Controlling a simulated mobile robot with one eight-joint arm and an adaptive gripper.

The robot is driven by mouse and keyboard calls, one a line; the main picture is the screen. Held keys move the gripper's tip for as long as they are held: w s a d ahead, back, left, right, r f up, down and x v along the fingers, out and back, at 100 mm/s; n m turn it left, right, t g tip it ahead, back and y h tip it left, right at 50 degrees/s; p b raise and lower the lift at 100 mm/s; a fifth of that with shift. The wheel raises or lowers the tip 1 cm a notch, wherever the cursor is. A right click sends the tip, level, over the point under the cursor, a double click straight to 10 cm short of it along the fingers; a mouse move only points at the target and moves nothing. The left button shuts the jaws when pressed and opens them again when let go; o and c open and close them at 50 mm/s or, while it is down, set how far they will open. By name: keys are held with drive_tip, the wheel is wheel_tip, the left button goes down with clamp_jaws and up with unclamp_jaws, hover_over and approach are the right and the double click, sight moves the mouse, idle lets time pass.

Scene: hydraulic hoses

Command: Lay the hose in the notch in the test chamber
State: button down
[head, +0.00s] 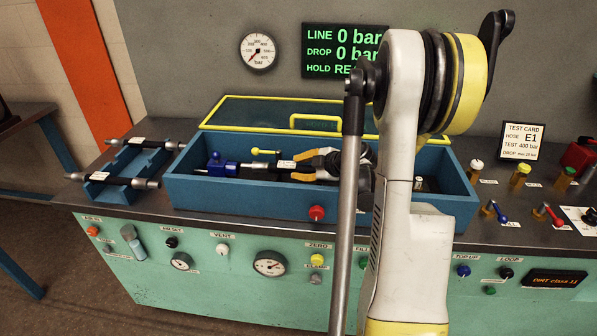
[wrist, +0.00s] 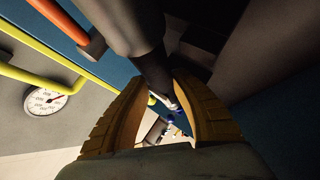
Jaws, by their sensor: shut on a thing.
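The test chamber (head: 190,189) is a long blue open-topped box on the bench, its yellow-edged lid (head: 255,113) raised behind it. The dark hose with a white tag (head: 285,164) lies level inside the chamber's outline, in line with a blue block (head: 222,166) at the left. My gripper (head: 305,165) is at the hose's right part, shut on it. In the wrist view the yellow-brown fingers (wrist: 165,105) close around the dark hose (wrist: 153,73). The notch is not clearly visible, and my arm hides the chamber's right part. I cannot tell whether the hose touches its seat.
A blue rack (head: 128,165) with two more hoses stands left of the chamber. A yellow lever (head: 265,152) sits behind the hose. Valves and a test card (head: 522,141) stand on the right.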

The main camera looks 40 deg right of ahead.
drive_tip(key=shift+r, duration=0.15)
drive_tip(key=shift+f+b, duration=0.55)
drive_tip(key=shift+f, duration=0.1)
drive_tip(key=c, duration=1.1)
unclamp_jaws()
drive_tip(key=shift+c, duration=0.2)
drive_tip(key=shift+r+p, duration=0.3)
drive_tip(key=p+v, duration=0.4)
drive_tip(key=v, duration=0.8)
drive_tip(key=shift+r, duration=0.3)
